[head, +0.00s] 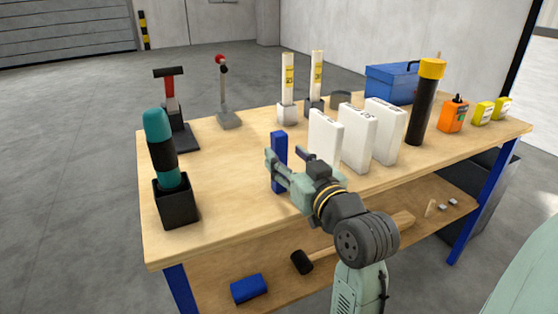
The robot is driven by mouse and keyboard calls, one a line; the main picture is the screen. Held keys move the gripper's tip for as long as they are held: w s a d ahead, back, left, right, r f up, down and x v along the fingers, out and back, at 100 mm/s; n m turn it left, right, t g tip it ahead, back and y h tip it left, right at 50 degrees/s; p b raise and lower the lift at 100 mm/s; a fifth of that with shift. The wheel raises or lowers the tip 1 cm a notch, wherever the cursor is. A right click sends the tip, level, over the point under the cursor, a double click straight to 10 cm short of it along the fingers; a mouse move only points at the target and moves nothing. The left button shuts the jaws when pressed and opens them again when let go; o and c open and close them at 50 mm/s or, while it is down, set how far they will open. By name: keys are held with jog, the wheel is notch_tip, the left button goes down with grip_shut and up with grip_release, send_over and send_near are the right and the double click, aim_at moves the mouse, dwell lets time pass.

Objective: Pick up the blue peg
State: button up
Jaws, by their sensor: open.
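The blue peg (279,151) is a slim upright block standing on the wooden workbench (220,215), left of the white blocks. My gripper (284,164) is open at the peg, with one finger in front of its lower left side and the other finger near its right side. The fingers hide part of the peg's lower half. Whether they touch the peg I cannot tell.
Three white blocks (356,139) stand close to the right of my gripper. A black holder (176,202) with a teal-topped tool (157,124) stands at the left. A yellow-capped black cylinder (419,116) is farther right. The bench between holder and peg is clear.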

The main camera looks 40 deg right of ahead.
aim_at(282, 152)
jog(key=shift+p+x, duration=0.8)
jog(key=shift+x, duration=1.6)
jog(key=shift+d+f, duration=0.1)
jog(key=shift+f, duration=0.05)
jog(key=shift+c, duration=0.5)
grip_shut()
jog(key=shift+s, duration=0.1)
